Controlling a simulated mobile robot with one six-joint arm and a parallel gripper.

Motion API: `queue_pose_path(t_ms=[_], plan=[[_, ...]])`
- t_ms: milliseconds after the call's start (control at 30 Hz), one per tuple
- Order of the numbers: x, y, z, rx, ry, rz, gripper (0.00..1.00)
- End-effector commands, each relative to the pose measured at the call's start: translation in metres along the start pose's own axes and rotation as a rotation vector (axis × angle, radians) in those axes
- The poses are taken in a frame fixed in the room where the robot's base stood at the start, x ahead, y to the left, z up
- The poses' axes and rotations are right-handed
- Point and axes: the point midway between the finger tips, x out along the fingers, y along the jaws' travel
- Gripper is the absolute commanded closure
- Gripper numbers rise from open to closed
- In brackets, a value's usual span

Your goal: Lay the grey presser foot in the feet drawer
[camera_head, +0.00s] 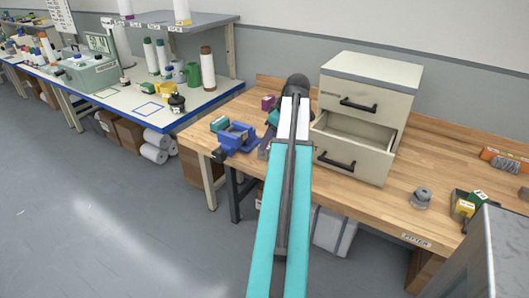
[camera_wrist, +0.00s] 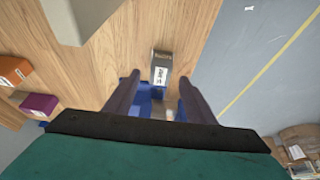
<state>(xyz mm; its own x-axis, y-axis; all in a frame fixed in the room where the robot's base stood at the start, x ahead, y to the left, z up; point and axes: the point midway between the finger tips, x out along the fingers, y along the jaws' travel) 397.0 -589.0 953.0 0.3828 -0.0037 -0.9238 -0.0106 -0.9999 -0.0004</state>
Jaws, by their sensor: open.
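My gripper (camera_wrist: 159,80) is open and empty, pointing down over the workbench. A small grey block with a white label (camera_wrist: 161,72) shows between and beyond the fingertips in the wrist view. It looks like the grey presser foot, but its lettering is too small to read. In the head view my arm hides most of that spot. The beige drawer unit (camera_head: 366,88) stands to the right of my gripper. Its lower drawer (camera_head: 352,160) is pulled open and its upper drawer is shut. I cannot read which is the feet drawer.
A blue vise (camera_head: 238,137) sits by the bench's left edge, close below my gripper; its blue also shows in the wrist view (camera_wrist: 148,103). A purple box (camera_wrist: 39,104) and an orange box (camera_wrist: 14,72) lie nearby. A round grey piece (camera_head: 421,198) lies right of the drawers.

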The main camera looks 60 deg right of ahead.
Motion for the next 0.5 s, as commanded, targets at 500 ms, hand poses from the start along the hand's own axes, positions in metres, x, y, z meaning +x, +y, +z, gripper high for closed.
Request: queue_pose_path(t_ms=[500], plan=[[0.0060,-0.0008,-0.0009,-0.001,0.000,-0.001,0.50]])
